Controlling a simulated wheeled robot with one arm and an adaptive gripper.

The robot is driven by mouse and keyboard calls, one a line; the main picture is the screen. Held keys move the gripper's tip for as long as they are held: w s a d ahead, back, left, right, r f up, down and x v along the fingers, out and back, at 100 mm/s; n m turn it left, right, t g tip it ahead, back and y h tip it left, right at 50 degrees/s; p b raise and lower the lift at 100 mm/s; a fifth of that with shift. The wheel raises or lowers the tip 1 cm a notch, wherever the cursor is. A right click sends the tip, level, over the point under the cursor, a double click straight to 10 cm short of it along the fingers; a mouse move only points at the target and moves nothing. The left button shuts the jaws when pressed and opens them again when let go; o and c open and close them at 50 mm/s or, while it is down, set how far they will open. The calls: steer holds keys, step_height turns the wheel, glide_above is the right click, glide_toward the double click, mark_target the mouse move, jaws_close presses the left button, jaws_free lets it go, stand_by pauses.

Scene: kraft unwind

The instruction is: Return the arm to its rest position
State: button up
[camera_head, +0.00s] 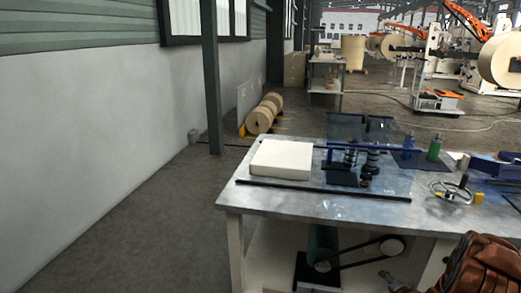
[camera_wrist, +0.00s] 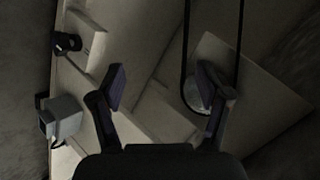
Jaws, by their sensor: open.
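My gripper (camera_wrist: 162,86) shows in the wrist view, with its two fingers spread apart and nothing between them. Behind the fingers are pale panels and a round disc (camera_wrist: 196,94) with a dark belt loop, dimly lit. My gripper cannot be made out in the head view. The distance from the fingers to the panels is hard to judge.
A metal workbench (camera_head: 270,205) stands at the right of the head view. A brown leather bag (camera_head: 485,265) is at the lower right. The floor at the left (camera_head: 130,220) is clear beside the wall.

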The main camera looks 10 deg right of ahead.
steer(key=s+a+r+n+g+p, duration=0.25)
steer(key=a+r+p, duration=0.3)
steer(key=r, duration=0.65)
steer(key=s+a+r+n+g+p, duration=0.2)
steer(key=s+a+r+n+p, duration=0.25)
steer(key=r, duration=0.75)
steer(key=s+a+r+n+g+p, duration=0.1)
steer(key=s+a+r+g+p, duration=0.1)
steer(key=a+r+p, duration=0.7)
steer(key=s+a+r+n+g+y+p, duration=0.1)
steer(key=s+a+r+n+g+p, duration=0.2)
steer(key=s+r, duration=1.1)
steer(key=s+a+r+n+g+y+p, duration=0.1)
steer(key=s+a+r+n+g+p, duration=0.2)
steer(key=s+a+r+p, duration=0.5)
steer(key=s+a+r+n, duration=0.1)
steer(key=s+a+r, duration=0.3)
steer(key=s+r, duration=0.2)
steer(key=shift+s+a, duration=0.35)
steer(key=shift+s, duration=0.55)
